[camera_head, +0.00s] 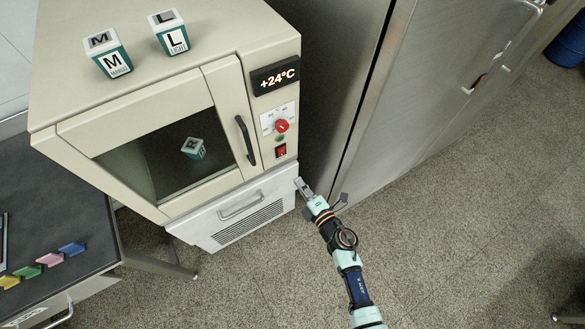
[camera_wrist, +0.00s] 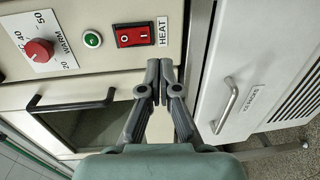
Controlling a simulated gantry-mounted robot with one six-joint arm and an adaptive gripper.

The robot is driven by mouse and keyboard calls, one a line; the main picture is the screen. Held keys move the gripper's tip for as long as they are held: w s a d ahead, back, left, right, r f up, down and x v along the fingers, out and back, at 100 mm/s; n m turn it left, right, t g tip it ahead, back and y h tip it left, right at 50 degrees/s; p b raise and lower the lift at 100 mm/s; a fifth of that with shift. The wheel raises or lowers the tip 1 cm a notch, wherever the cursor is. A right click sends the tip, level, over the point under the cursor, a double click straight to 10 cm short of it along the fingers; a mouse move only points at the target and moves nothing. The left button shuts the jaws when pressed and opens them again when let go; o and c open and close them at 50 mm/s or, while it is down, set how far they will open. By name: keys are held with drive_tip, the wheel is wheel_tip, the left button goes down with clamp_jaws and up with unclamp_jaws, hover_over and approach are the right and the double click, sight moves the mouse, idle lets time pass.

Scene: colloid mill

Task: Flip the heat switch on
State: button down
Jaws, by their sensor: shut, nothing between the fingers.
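The red heat switch (camera_head: 280,151) is a rocker on the cream oven's right-hand panel, below the red dial. In the wrist view the heat switch (camera_wrist: 136,36) shows "O" and "I" marks beside a HEAT label (camera_wrist: 163,31). I cannot tell for sure which side is pressed in. My gripper (camera_head: 299,183) is at the oven's lower right in the head view, below and right of the switch. In the wrist view my gripper (camera_wrist: 160,68) has its fingertips together and empty, just below the switch and label. No contact with the switch shows.
A red dial (camera_wrist: 39,50) and green button (camera_wrist: 92,39) sit beside the switch. The oven door handle (camera_head: 245,140) and lower drawer handle (camera_head: 241,206) protrude nearby. The display (camera_head: 275,76) reads +24°C. A tall metal cabinet (camera_head: 420,90) stands to the right.

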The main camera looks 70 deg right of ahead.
drive_tip(key=shift+s+a+f, duration=0.2)
drive_tip(key=shift+s+a, duration=0.5)
drive_tip(key=shift+s, duration=0.2)
drive_tip(key=shift+s+a+f, duration=0.15)
drive_tip(key=shift+s+a, duration=0.5)
drive_tip(key=shift+s, duration=0.2)
